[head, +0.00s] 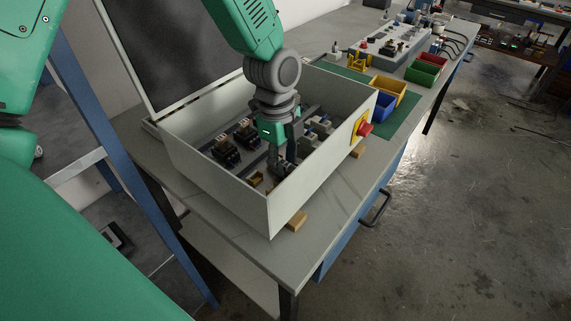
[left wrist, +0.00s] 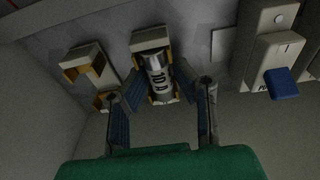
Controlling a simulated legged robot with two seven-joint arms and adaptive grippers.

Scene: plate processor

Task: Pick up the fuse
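The fuse (left wrist: 157,75) is a silvery cylinder marked "10A". In the left wrist view it sits in a pale holder with orange-brown contacts (left wrist: 152,39). My left gripper (left wrist: 160,88) is open, with one finger on each side of the fuse. I cannot tell whether the pads touch it. In the head view my left gripper (head: 284,170) reaches down into a grey electrical box (head: 220,185), and the fuse is hidden there. My right gripper is not in view.
In the left wrist view, an empty-looking holder (left wrist: 88,63) is left of the fuse and a blue-lever switch (left wrist: 281,82) is right. The box walls surround the gripper. A red emergency button (head: 365,129) is on its outside. Coloured bins (head: 387,90) stand behind.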

